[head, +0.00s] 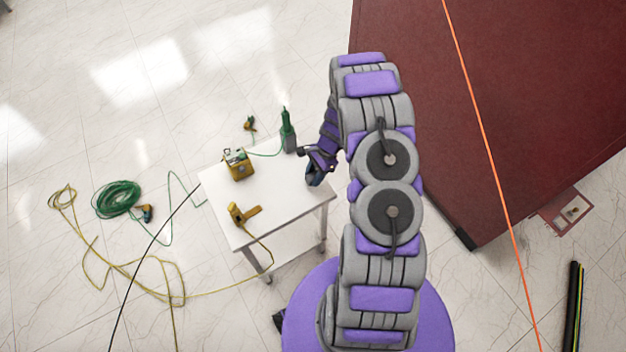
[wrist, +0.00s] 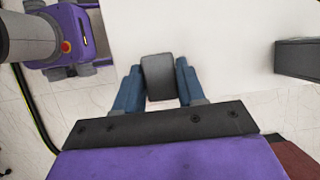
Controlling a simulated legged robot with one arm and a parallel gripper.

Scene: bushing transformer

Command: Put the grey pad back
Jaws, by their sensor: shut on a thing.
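The grey pad (wrist: 158,77) is dark grey and rectangular, and it sits between the two blue fingers of my gripper (wrist: 158,86) in the wrist view. The fingers are shut on its sides. The white table (wrist: 215,60) lies beneath the pad. I cannot tell whether the pad touches the tabletop or is just above it. In the head view my gripper (head: 315,174) is at the right edge of the white table (head: 275,210), and the pad is hard to make out there.
On the table stand a yellow device (head: 238,166), a yellow tool (head: 243,213) and a green bottle-shaped tool (head: 288,132) with a grey base. A dark box (wrist: 298,58) shows right in the wrist view. Cables (head: 118,200) lie on the floor at left. A large dark red block (head: 530,100) stands right.

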